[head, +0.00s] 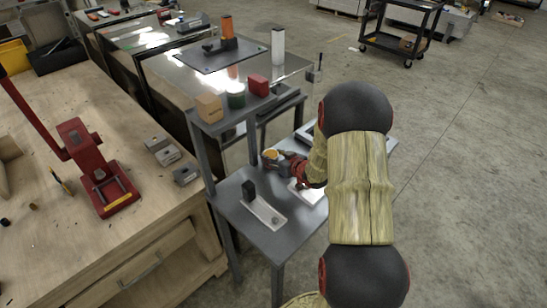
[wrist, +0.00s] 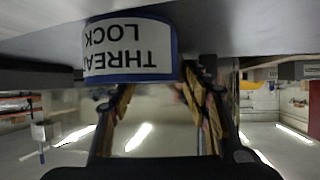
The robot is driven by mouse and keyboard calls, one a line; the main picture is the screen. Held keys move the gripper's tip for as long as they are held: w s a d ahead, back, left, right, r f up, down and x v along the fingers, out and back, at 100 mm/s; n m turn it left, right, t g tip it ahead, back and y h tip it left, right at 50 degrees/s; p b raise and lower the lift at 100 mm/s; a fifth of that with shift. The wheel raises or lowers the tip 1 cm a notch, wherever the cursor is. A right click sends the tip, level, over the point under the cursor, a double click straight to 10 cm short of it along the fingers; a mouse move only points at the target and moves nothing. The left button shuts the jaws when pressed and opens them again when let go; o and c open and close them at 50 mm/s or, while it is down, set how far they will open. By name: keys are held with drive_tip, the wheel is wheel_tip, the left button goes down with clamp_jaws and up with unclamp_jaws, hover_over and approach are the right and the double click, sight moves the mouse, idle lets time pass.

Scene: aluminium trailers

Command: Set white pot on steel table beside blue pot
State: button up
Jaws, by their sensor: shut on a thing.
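My gripper (head: 277,160) is low over the steel table (head: 275,238), near its back edge, shut on a small pot (head: 270,161). The pot's top looks yellow-orange in the head view. The wrist view appears upside down. In it a pot (wrist: 131,48) with a white "THREAD LOCK" label edged in blue is at the fingertips (wrist: 158,85), close to the grey surface. I cannot tell whether its base touches. I cannot clearly make out a second pot; my arm hides part of the table.
A black block (head: 249,190) and a pale tray (head: 265,214) are on the table's front left. A raised shelf behind holds a wooden block (head: 209,107), a dark green pot (head: 236,97) and a red block (head: 258,85). A wooden bench (head: 150,215) stands left.

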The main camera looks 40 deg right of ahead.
drive_tip(key=o, duration=1.1)
drive_tip(key=shift+f, duration=0.1)
drive_tip(key=shift+o, duration=0.2)
drive_tip(key=shift+s+r, duration=0.15)
drive_tip(key=shift+r, duration=0.1)
drive_tip(key=p+v, duration=0.3)
drive_tip(key=v, duration=0.8)
drive_tip(key=shift+s+a+r, duration=0.1)
drive_tip(key=shift+s+r, duration=0.05)
drive_tip(key=shift+s, duration=0.05)
drive_tip(key=s+a+r+g+h, duration=0.1)
drive_tip(key=a+r+g+h, duration=0.1)
drive_tip(key=a+r, duration=0.35)
drive_tip(key=a+r+g+h, duration=0.1)
drive_tip(key=a+r, duration=0.1)
drive_tip(key=r, duration=0.7)
drive_tip(key=s+a+r+g+y, duration=0.2)
drive_tip(key=s+a+r, duration=0.1)
drive_tip(key=s+a, duration=0.7)
drive_tip(key=s+a+r+g+y, duration=0.1)
drive_tip(key=s+a+r+g, duration=0.1)
drive_tip(key=s+a, duration=0.8)
drive_tip(key=shift+a+r+n+y, duration=0.4)
drive_tip(key=shift+a+r, duration=0.3)
drive_tip(key=shift+r, duration=0.15)
